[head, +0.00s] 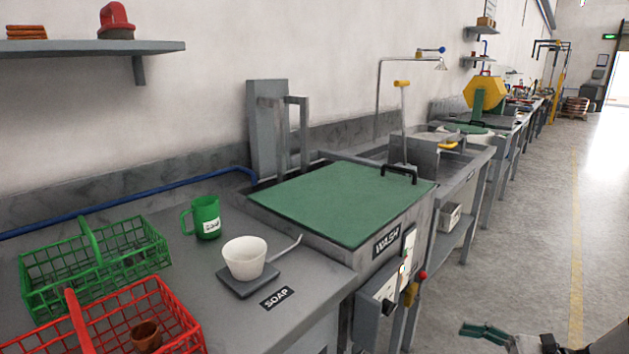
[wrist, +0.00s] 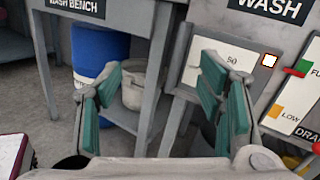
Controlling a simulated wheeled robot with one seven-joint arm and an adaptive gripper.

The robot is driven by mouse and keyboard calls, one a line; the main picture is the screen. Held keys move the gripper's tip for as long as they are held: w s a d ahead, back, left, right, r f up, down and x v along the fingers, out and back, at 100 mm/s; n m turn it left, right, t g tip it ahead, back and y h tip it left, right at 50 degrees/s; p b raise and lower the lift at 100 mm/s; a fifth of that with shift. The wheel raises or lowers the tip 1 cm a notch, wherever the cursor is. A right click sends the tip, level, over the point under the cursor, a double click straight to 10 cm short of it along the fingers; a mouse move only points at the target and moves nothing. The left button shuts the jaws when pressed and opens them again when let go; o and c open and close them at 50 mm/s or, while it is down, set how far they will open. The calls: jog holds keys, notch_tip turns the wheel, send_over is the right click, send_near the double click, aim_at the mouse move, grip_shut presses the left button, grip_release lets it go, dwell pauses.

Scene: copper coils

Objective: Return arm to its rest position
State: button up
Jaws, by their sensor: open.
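My gripper (wrist: 157,95) is open and empty in the wrist view, its green-padded fingers spread apart in front of the wash station's front panel and the bench legs. In the head view my gripper (head: 485,332) shows low at the bottom right, over the floor and clear of the benches. Part of my arm runs off the bottom edge there, and the rest of it is out of view.
A wash station with a green lid (head: 345,203) stands mid-scene, its control box (head: 378,300) jutting from the front. A green basket (head: 95,265), a red basket (head: 165,305), a green mug (head: 206,217) and a white cup (head: 245,258) sit left. The right floor (head: 530,230) is clear.

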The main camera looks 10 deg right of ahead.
jog(key=s+a+r+n+g+h, duration=0.35)
jog(key=a+r+n+g, duration=0.25)
jog(key=a+r, duration=0.3)
jog(key=s+a+r+n+g+h, duration=0.3)
jog(key=a+r+n+g+h, duration=0.25)
jog(key=a+r, duration=0.4)
jog(key=s+a+r+n+t+h, duration=0.2)
jog(key=s+r+n+h, duration=0.15)
jog(key=s, duration=0.45)
jog(key=s+a+r+n+t+h, duration=0.25)
jog(key=s+n+h, duration=0.25)
jog(key=s, duration=0.4)
notch_tip(320, 180, up, 18)
jog(key=t+p, duration=0.3)
jog(key=p, duration=1.4)
jog(key=shift+d+r+n+t, duration=0.25)
jog(key=shift+d+n+t, duration=0.05)
jog(key=shift+d+n, duration=0.1)
jog(key=shift+w, duration=0.1)
